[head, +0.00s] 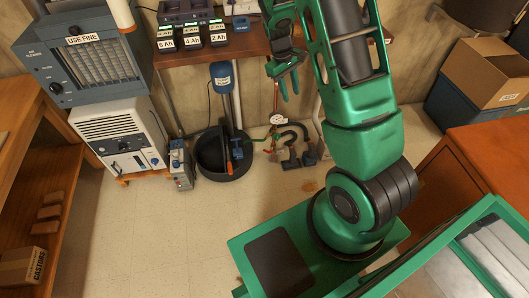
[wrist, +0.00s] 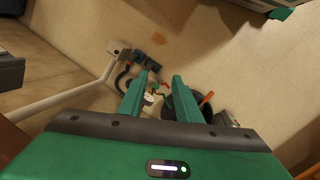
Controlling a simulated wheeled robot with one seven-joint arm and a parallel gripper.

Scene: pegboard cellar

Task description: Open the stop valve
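Low pipework (head: 294,152) stands near the wall with a round dial gauge (head: 277,119) above it. Small green and red fittings (head: 267,147) sit at its left; the stop valve seems to be among them, but its handle is too small to make out. In the wrist view, green and red fittings (wrist: 154,89) show between and beyond my fingers. My gripper (head: 289,94) is open, fingers pointing down, above and apart from the pipework. In the wrist view my gripper (wrist: 159,78) has a clear gap between its fingers and holds nothing.
A black basin (head: 224,172) with an upright post stands left of the pipework, beside a small grey box (head: 181,165). A shelf with chargers (head: 210,45) overhangs behind. A white heater-like unit (head: 120,140) is farther left. The floor (head: 150,235) in front is clear.

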